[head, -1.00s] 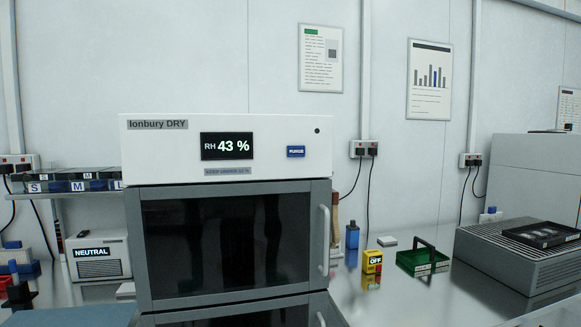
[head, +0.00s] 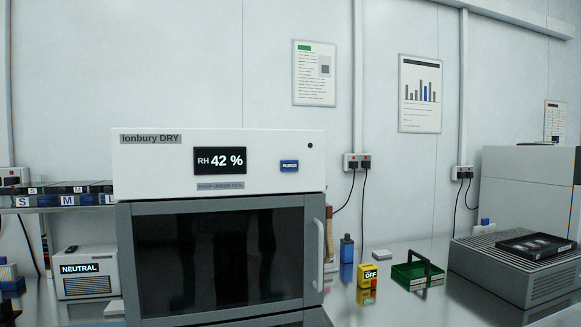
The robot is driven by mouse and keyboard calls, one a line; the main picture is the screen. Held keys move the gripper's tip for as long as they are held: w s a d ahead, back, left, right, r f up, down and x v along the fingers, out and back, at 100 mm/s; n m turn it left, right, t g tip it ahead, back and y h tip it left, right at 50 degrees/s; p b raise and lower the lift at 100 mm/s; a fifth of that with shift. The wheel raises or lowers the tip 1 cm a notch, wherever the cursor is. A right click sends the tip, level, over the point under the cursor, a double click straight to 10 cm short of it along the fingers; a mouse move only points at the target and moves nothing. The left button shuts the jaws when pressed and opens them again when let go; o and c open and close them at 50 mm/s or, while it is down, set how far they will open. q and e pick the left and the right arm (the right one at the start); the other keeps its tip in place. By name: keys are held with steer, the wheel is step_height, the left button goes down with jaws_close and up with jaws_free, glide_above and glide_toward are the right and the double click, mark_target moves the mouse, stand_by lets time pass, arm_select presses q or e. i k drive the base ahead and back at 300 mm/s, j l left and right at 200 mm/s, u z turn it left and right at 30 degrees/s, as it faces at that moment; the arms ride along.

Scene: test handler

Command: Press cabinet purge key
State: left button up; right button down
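The dry cabinet (head: 215,250) stands left of centre, with a white top panel and a dark glass door in a grey frame. Its display (head: 220,160) reads RH 42 %. The blue purge key (head: 289,166) is on the white panel, right of the display. Nothing touches the key. Neither of my grippers can be made out in the head view.
Right of the cabinet are a blue bottle (head: 347,249), a yellow OFF switch box (head: 367,276), a green tray (head: 405,274) and a grey unit (head: 515,268) with a black tray on top. A NEUTRAL box (head: 87,270) stands left. Bench space in front of the green tray looks clear.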

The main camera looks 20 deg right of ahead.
mark_target(286, 165)
steer(key=u, duration=1.6)
steer(key=k+l, duration=0.45)
steer(key=k, duration=0.15)
steer(key=k+l, duration=0.4)
steer(key=k, duration=0.2)
